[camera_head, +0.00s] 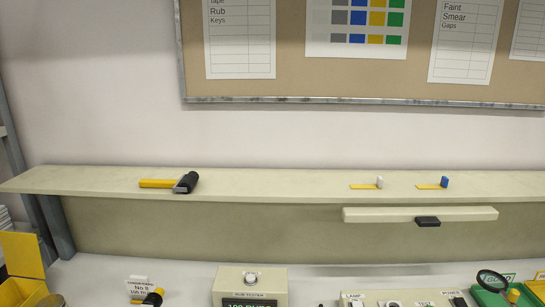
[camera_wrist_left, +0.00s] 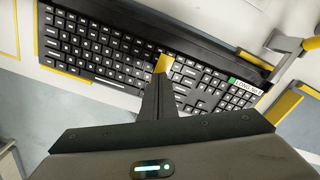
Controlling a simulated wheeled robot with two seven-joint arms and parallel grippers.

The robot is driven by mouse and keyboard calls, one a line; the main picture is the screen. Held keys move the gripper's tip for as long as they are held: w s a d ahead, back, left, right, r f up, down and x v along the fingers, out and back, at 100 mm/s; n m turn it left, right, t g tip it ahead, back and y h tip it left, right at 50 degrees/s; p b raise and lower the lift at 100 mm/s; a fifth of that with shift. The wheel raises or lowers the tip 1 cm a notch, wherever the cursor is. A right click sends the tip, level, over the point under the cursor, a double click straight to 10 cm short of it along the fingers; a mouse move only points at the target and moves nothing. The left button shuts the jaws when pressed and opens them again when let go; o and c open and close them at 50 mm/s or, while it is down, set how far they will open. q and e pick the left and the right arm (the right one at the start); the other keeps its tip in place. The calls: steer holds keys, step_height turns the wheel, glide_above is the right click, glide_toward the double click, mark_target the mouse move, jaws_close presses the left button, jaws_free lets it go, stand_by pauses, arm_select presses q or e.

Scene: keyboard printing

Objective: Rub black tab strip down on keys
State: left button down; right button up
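The keyboard (camera_wrist_left: 95,55) fills much of the left wrist view, black with white-marked keys, running diagonally. My left gripper (camera_wrist_left: 161,78) is over its keys with its dark fingers together. A short yellow strip (camera_wrist_left: 162,63) shows right at the fingertips, over the keys; I take it for the black tab strip. Its tab is hidden by the fingers, and whether the strip touches the keys is hard to tell. My right gripper is in neither view. Two other yellow strips, with a white tab (camera_head: 379,182) and a blue tab (camera_head: 445,182), are on the shelf.
The shelf (camera_head: 270,185) also holds a yellow-handled black roller (camera_head: 186,183). Below stand a rub tester (camera_head: 250,280), a labelled lamp and test panel (camera_head: 400,299), a magnifier (camera_head: 491,280) and a yellow bin (camera_head: 22,255).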

arm_select(q)
steer(key=shift+f, duration=0.65)
stand_by(0.8)
steer(key=shift+r, duration=0.15)
stand_by(0.9)
steer(key=shift+r+p, duration=0.5)
steer(key=shift+p, duration=0.05)
steer(key=shift+w, duration=0.1)
stand_by(0.4)
steer(key=shift+w, duration=1.15)
steer(key=shift+f, duration=0.65)
stand_by(0.8)
